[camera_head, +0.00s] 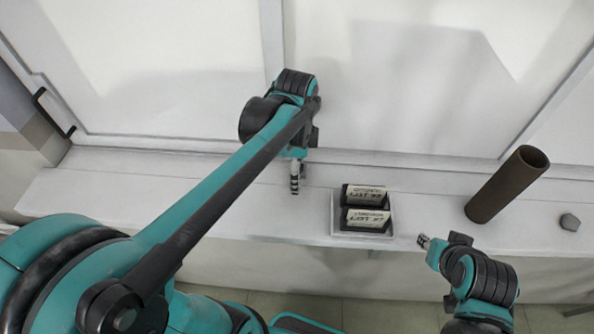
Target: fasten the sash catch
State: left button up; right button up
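I see no clear sash catch; the window frame (272,40) shows a pale upright bar, and its lower part is hidden behind my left arm. My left gripper (294,188) points down over the white sill, in front of the window and left of a small tray. Its fingers look narrow and close together, and nothing is visible between them. My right gripper (424,241) is at the sill's front edge, right of the tray, and apart from it. Its fingertips are too small to tell how far apart they are.
A white tray (335,222) holds two dark boxes with pale labels (366,195). A black handle (52,112) is at far left. The left sill (110,190) is clear.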

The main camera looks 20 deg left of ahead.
pick_arm(q)
jog(key=shift+s+d+f, duration=0.1)
jog(key=shift+s+f, duration=0.05)
jog(key=shift+f, duration=0.2)
jog(key=shift+c, duration=0.3)
pick_arm(e)
jog(key=shift+d+f, duration=0.1)
jog(key=shift+f, duration=0.05)
pick_arm(q)
jog(key=o, duration=1.8)
jog(key=shift+o, duration=1)
jog(key=shift+w+f, duration=0.1)
jog(key=shift+w, duration=0.4)
jog(key=shift+s+r, duration=0.25)
jog(key=shift+r, duration=0.05)
notch_tip(320, 180, up, 12)
jog(key=shift+w+f, duration=0.15)
pick_arm(e)
jog(key=shift+w, duration=0.25)
pick_arm(q)
jog(key=shift+f, duration=0.1)
